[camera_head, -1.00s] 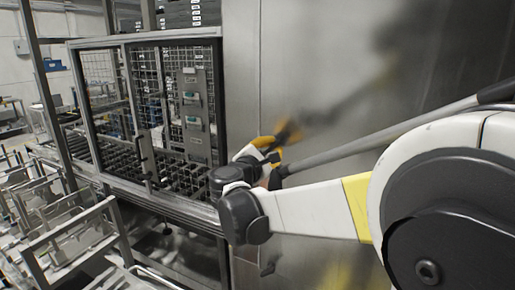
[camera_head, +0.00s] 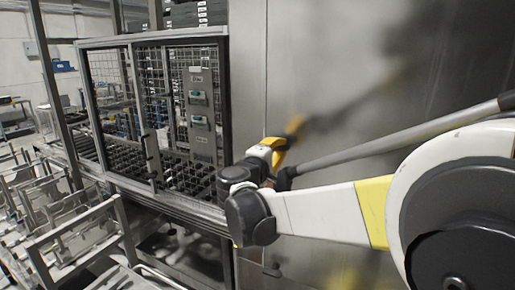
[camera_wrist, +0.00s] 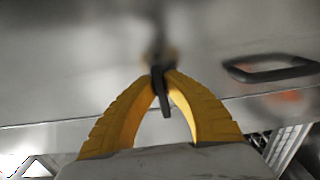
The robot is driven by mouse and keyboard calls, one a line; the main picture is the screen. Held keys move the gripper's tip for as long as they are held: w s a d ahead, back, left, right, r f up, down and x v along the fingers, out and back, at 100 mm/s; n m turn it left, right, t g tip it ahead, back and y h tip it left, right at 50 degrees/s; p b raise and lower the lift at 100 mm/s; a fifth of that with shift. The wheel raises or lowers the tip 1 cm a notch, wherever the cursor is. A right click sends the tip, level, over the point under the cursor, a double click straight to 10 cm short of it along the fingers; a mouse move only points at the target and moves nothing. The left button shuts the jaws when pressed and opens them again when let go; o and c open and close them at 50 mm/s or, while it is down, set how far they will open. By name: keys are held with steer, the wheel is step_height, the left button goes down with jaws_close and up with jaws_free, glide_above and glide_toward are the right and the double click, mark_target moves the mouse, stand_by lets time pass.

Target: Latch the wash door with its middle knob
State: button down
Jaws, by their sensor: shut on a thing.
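The wash door appears to be the broad brushed steel panel (camera_head: 310,60), upright in front of me; its edges are hard to make out. In the wrist view the steel surface (camera_wrist: 70,80) fills the upper part. My gripper's yellow fingers (camera_wrist: 160,78) are closed together at the tips on a narrow dark knob (camera_wrist: 165,105), which stands out from the steel. The knob's base is blurred. In the head view my gripper (camera_head: 277,150) is at the panel's left part, and my wrist hides the knob there.
A dark loop handle (camera_wrist: 270,68) is on the steel, right of my fingers in the wrist view. A mesh cage (camera_head: 150,110) with a control strip (camera_head: 199,110) stands left of the panel. Metal racks (camera_head: 75,235) crowd the lower left.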

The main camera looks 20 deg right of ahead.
stand_by(0.4)
steer(key=c, duration=1.5)
jaws_free()
steer(key=v, duration=1.2)
steer(key=shift+d+f, duration=0.1)
